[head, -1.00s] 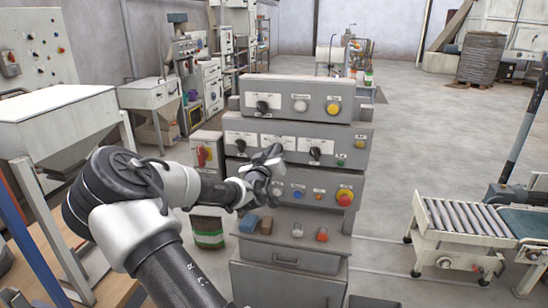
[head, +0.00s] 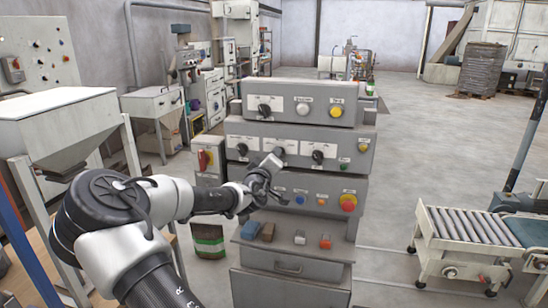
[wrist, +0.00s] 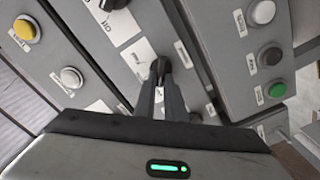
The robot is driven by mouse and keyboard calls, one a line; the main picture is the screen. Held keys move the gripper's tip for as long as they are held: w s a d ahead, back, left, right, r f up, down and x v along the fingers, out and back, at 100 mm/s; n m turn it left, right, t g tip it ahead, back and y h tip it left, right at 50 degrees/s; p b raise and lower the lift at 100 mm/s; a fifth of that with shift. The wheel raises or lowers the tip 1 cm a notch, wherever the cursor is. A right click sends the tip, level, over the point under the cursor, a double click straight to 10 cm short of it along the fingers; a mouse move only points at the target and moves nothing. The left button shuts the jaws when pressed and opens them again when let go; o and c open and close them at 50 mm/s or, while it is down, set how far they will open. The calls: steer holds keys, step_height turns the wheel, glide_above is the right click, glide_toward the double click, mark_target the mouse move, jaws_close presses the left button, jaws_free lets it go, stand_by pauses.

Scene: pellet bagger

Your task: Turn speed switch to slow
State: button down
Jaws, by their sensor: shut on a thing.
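My gripper (wrist: 162,88) is shut on a black rotary switch (wrist: 160,65) on a grey panel in the wrist view. One finger lies on each side of the switch, and a white label plate is beside it. The label is too small and partly covered to read, so I cannot confirm that this is the speed switch. In the head view my gripper (head: 268,174) is at the front of the stepped grey console (head: 245,127) and hides the held switch. Other black switches show on the upper tier (head: 264,110) and on the middle tier (head: 317,156).
A red emergency stop (head: 348,202) and a blue button (head: 300,200) are on the lower tier close to my gripper. A roller conveyor (head: 455,233) is at the right, with open floor between.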

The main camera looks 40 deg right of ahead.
steer(key=c, duration=1.8)
jaws_free()
steer(key=shift+a, duration=0.1)
steer(key=v, duration=1.7)
steer(key=shift+s, duration=0.2)
